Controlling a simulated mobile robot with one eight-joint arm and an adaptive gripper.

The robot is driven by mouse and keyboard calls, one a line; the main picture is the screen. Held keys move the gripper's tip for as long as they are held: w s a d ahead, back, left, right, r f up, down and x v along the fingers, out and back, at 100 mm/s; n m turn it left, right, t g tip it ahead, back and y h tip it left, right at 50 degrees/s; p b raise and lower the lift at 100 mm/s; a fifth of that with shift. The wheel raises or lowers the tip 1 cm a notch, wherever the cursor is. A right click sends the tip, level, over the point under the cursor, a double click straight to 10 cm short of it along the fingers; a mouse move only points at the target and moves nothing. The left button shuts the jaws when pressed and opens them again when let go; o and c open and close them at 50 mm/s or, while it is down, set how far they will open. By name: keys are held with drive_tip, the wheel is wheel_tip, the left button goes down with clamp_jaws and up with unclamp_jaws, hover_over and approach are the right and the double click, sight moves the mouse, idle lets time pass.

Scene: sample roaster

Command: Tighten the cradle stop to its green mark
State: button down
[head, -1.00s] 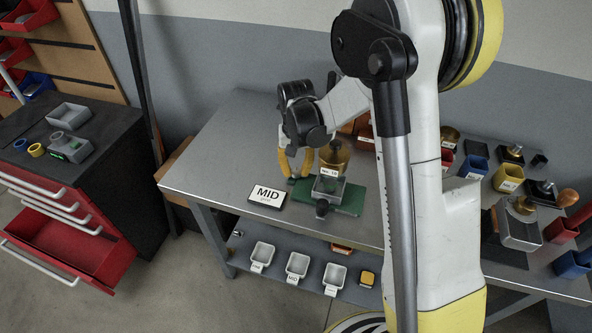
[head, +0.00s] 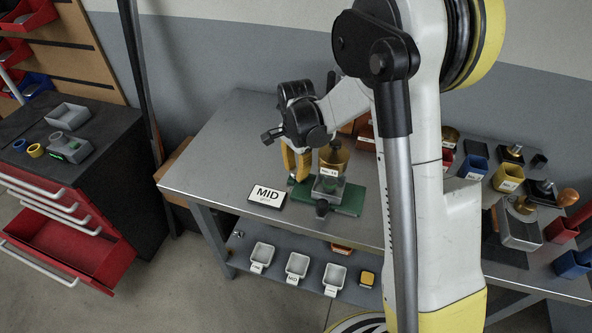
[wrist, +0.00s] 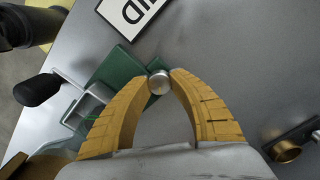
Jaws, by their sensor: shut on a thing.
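The cradle is a grey fixture (head: 329,188) on a green base plate (head: 349,203), with a brass part labelled "No. 10" (head: 334,157) above it. My gripper (head: 297,176) points down at the left end of the plate. In the wrist view its yellow fingers (wrist: 160,75) are closed on a small round silver knob (wrist: 158,84), which looks like the cradle stop, at the edge of the green plate (wrist: 122,70). I cannot make out a green mark on the stop. The fingers hide the knob in the head view.
A "MID" card (head: 267,196) lies left of the plate. A black handle (wrist: 38,89) sticks out from the fixture. White trays (head: 297,264) stand on the lower shelf. The steel tabletop (head: 222,150) is clear on the left.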

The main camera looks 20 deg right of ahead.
sight(297, 171)
drive_tip(key=m, duration=0.4)
drive_tip(key=shift+m, duration=2.3)
drive_tip(key=shift+s, duration=0.1)
drive_tip(key=shift+d, duration=0.1)
drive_tip(key=c, duration=1.1)
unclamp_jaws()
wheel_tip(297, 171, up, 12)
